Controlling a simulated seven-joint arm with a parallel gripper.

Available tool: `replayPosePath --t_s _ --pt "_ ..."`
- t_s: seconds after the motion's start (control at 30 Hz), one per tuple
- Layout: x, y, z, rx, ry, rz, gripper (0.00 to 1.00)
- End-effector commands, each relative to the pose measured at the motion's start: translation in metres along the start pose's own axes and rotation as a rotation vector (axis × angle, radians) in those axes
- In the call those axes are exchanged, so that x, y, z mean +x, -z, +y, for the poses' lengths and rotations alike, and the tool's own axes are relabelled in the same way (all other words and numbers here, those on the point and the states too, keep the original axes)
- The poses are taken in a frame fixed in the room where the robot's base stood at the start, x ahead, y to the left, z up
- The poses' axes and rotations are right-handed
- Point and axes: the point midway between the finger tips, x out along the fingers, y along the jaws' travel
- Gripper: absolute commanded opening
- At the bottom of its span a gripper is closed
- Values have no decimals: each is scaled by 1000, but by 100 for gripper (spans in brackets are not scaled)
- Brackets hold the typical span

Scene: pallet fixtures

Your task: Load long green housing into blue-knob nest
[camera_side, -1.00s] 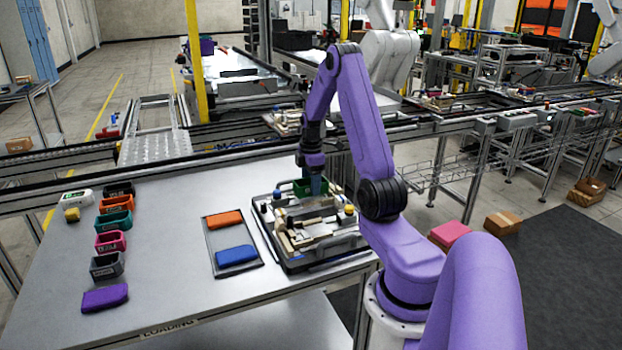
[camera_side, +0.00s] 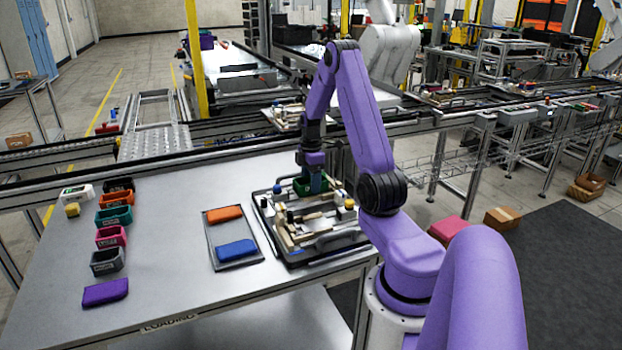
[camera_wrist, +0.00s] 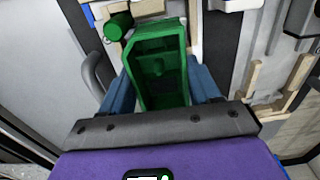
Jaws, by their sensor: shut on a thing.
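The long green housing (camera_side: 302,186) is between the fingers of my gripper (camera_side: 316,184), at the back of the fixture pallet (camera_side: 322,253). In the wrist view the open-topped housing (camera_wrist: 157,62) sits between the two blue fingers, one at each long side. It is low over the back nest, but I cannot tell whether it is seated. The blue knob (camera_side: 277,189) stands just left of the housing in the side view. A green cylinder (camera_wrist: 118,26) shows beside the housing's far end in the wrist view. The nest's floor is hidden.
A yellow knob (camera_side: 349,204) stands at the pallet's right. A tray (camera_side: 211,229) with orange (camera_side: 225,213) and blue (camera_side: 236,249) pieces lies left of it. Several coloured housings and a purple piece (camera_side: 105,292) line the table's left. The table between them is clear.

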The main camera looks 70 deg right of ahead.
Motion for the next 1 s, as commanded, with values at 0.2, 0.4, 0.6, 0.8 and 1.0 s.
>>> replayPosePath --t_s 0.2,0.4,0.6,0.8,1.0 --pt "6 0 0 0 1 0 28" --pt "7 0 0 0 0 0 88" --pt "7 0 0 0 0 0 91" --pt "2 0 0 0 -1 0 91" --pt "-27 0 1 0 -6 0 91"
